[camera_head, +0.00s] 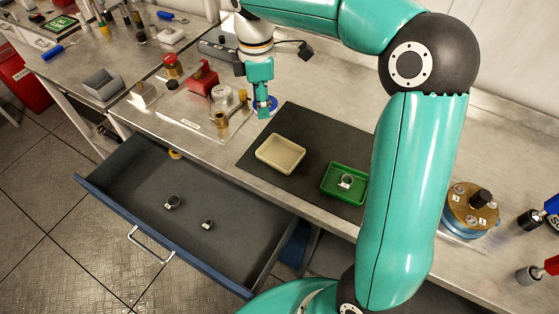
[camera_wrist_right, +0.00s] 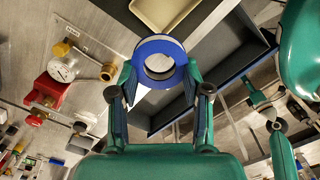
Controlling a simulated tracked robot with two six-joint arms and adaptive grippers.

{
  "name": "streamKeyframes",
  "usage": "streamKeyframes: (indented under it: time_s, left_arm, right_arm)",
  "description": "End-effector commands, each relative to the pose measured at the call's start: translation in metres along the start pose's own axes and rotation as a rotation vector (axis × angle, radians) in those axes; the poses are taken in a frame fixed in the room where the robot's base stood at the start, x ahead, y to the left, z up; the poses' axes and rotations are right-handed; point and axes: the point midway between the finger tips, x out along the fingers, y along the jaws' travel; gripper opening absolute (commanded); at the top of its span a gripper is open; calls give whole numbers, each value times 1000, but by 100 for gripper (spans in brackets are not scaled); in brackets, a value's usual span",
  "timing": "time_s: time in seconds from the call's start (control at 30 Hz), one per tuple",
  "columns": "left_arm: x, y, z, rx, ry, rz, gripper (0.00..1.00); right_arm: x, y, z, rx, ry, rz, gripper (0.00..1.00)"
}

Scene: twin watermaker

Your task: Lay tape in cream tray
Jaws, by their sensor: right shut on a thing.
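A roll of blue tape, a ring with a pale inner core, is held between the fingers of my right gripper (camera_head: 263,100). The tape (camera_head: 275,103) shows just behind the fingertips in the head view, left of the dark mat. In the right wrist view the tape (camera_wrist_right: 160,45) sits between both fingers of my right gripper (camera_wrist_right: 158,85). The cream tray (camera_head: 280,153) lies empty on the mat, below and right of the gripper. Its corner also shows at the top of the right wrist view (camera_wrist_right: 165,12). My left gripper is not in view.
A green tray (camera_head: 329,191) with a metal clamp stands right of the cream tray on the dark mat (camera_head: 300,122). An open drawer (camera_head: 190,232) with two clamps juts out below the bench. A red valve (camera_head: 202,79) and gauge stand left of the gripper.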

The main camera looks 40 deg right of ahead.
Motion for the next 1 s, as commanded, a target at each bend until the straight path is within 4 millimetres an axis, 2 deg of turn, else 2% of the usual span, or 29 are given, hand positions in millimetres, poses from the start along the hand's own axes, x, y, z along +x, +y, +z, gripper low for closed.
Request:
streamKeyframes:
  time_s: [0.1, 0.2, 0.33, 0.47, 0.8, 1.0]
  left_arm:
    - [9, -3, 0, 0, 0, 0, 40]
    - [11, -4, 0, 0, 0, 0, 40]
    - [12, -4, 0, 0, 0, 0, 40]
    - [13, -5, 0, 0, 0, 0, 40]
    - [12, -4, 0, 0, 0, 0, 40]
    - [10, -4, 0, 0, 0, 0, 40]
  right_arm:
    - [-17, -6, 20, -129, 12, -2, 24]
    - [-26, -10, 29, -202, 16, -5, 24]
    - [-22, -12, 34, -241, 17, -10, 24]
    - [2, -14, 34, -245, 17, -14, 24]
    - [91, -15, 32, -244, 16, -15, 24]
    - [121, -14, 31, -244, 17, -10, 24]
